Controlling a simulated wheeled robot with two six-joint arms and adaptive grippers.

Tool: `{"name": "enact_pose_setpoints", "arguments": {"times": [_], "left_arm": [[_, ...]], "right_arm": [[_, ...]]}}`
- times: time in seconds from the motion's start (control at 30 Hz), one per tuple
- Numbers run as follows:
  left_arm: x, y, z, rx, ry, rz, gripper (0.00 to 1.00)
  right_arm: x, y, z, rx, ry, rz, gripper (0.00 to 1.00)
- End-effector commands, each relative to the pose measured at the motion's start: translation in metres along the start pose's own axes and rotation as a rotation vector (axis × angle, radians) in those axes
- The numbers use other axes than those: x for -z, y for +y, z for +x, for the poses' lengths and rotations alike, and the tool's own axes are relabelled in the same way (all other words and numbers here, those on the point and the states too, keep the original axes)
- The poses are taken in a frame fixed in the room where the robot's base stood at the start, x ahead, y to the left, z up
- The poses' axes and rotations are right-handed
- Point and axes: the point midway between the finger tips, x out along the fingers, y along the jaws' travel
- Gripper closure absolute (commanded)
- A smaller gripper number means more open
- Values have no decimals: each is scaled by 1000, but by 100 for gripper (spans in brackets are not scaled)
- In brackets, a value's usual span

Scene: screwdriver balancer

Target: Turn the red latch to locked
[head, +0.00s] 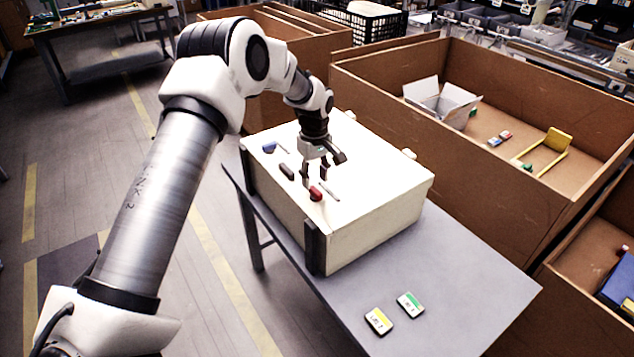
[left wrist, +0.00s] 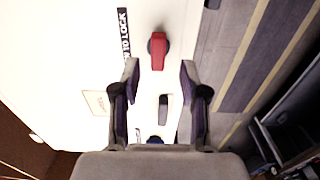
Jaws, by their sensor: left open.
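The red latch (head: 316,194) is on the top face of a cream box (head: 370,190), near its front edge. In the left wrist view the red latch (left wrist: 158,50) lies ahead of and between the fingertips, beside a black label whose readable part says "TO LOCK". My left gripper (head: 319,176) is open and empty just above the box top, close to the latch. In the left wrist view its two fingers (left wrist: 160,72) stand apart with no visible contact with the latch. My right gripper is not in view.
The box stands on a grey table (head: 440,290). A blue latch (head: 269,147) and a dark handle (head: 287,172) are also on its top. Large brown crates (head: 480,150) stand behind and right.

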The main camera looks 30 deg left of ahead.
Motion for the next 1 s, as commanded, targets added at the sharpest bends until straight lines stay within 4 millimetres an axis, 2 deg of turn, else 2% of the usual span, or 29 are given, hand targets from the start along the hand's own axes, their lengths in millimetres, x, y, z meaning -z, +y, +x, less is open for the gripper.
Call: {"name": "enact_pose_setpoints", "arguments": {"times": [0.03,0.2,0.47,0.53,0.6,1.0], "left_arm": [[0,-1,8,4,-2,0,56],[0,0,33,2,1,0,56],[0,0,39,0,1,1,56],[0,0,39,0,1,1,74],[0,0,39,0,1,1,99],[0,-1,40,2,0,19,100]], "right_arm": [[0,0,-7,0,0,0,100],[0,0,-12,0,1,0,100],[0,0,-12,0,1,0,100],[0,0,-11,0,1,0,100],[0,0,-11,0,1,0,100],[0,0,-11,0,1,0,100]]}}
